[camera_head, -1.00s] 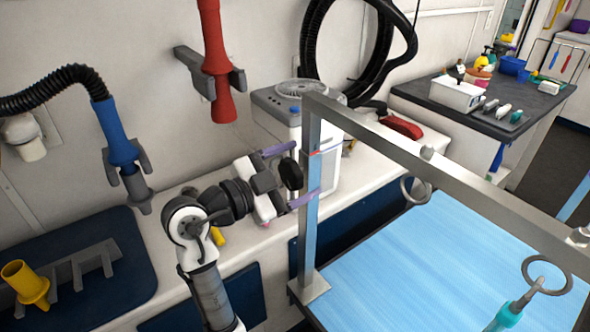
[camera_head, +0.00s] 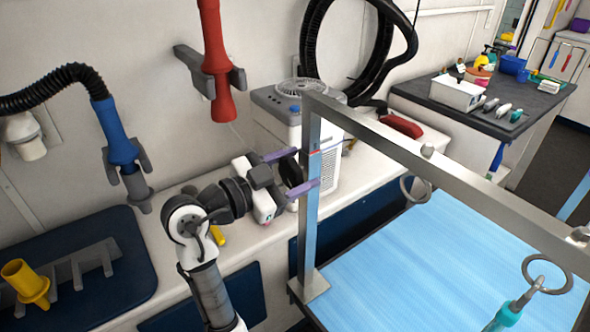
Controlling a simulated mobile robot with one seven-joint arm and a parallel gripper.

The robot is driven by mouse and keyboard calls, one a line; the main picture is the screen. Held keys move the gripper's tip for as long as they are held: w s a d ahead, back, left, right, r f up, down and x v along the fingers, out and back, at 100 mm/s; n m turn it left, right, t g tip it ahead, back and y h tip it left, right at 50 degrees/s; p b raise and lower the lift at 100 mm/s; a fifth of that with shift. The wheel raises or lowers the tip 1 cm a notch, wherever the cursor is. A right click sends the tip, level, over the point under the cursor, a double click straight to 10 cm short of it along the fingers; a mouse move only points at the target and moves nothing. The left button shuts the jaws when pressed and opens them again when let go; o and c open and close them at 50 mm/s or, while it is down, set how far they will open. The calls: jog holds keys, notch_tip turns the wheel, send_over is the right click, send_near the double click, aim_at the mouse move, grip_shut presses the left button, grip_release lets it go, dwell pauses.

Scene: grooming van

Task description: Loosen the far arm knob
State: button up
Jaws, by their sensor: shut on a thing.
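The grooming arm is a grey metal frame with an upright post (camera_head: 311,232) at the table's left corner and a long top bar (camera_head: 480,192). A dark round knob (camera_head: 292,172) is at the left side of this post, near its top. My gripper (camera_head: 306,167) comes in from the left, with one purple finger above the knob and one below. It is shut on the knob, whose edges the fingers partly hide. A thin red mark shows on the post beside the knob.
The blue-topped grooming table (camera_head: 420,265) lies right of the post, with grey rings (camera_head: 416,190) hanging from the bar. A white-and-grey machine (camera_head: 325,165) stands on the counter close behind the gripper. Red (camera_head: 214,60) and blue (camera_head: 118,140) nozzles hang on the wall.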

jog(key=n+p, duration=0.1)
jog(key=n, duration=0.4)
jog(key=shift+w+r+n+p, duration=0.1)
jog(key=shift+n+p, duration=0.2)
jog(key=n+p, duration=0.2)
jog(key=n, duration=0.2)
jog(key=shift+a+n, duration=0.1)
jog(key=shift+n, duration=0.3)
jog(key=shift+p, duration=0.3)
jog(key=o, duration=1)
jog(key=b+v, duration=0.4)
jog(key=v, duration=0.9)
jog(key=shift+a, duration=0.35)
